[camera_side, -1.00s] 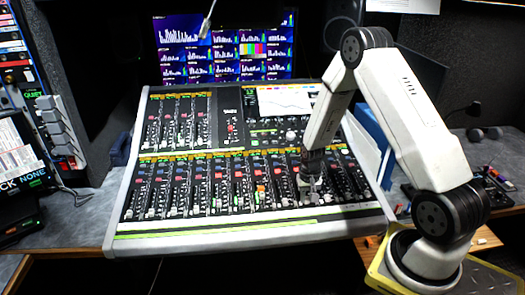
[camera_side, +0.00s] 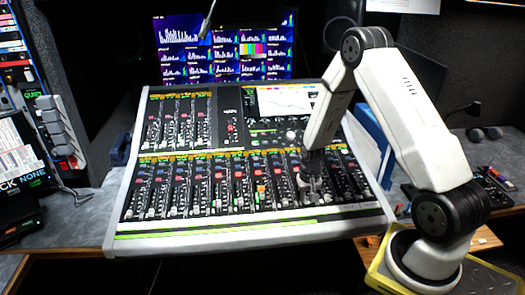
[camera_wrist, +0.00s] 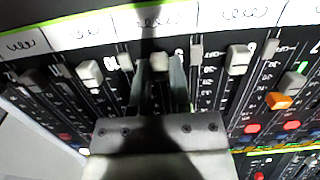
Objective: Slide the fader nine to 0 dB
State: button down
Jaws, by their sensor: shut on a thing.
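The mixing console (camera_side: 250,229) stands on the desk with rows of channel strips and faders. My gripper (camera_side: 312,190) is down at its lower fader row, right of the middle. In the wrist view, the two dark fingers of my gripper (camera_wrist: 159,72) are shut on a light grey fader cap (camera_wrist: 159,62), one finger on each side. I take this cap as fader nine, but its channel number is not readable. The cap is near the label-strip end of its slot. The shadow and fingers hide part of its slot and scale, so the 0 dB mark cannot be read.
Neighbouring fader caps stand close on both sides, such as grey ones at left (camera_wrist: 89,73) and right (camera_wrist: 239,59). An orange cap (camera_wrist: 279,101) lies farther right. A white label strip (camera_wrist: 158,17) runs along the console edge. Screens (camera_side: 225,45) stand behind.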

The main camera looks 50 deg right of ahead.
jog(key=shift+w+d+r, duration=0.25)
jog(key=shift+w+d, duration=1.05)
jog(key=shift+w+d+r, duration=0.25)
jog(key=shift+w+d, duration=1)
jog(key=shift+w, duration=0.05)
jog(key=c, duration=0.8)
grip_release()
jog(key=shift+c, duration=0.2)
jog(key=shift+r, duration=0.15)
notch_tip(320, 180, up, 8)
jog(key=shift+f, duration=0.2)
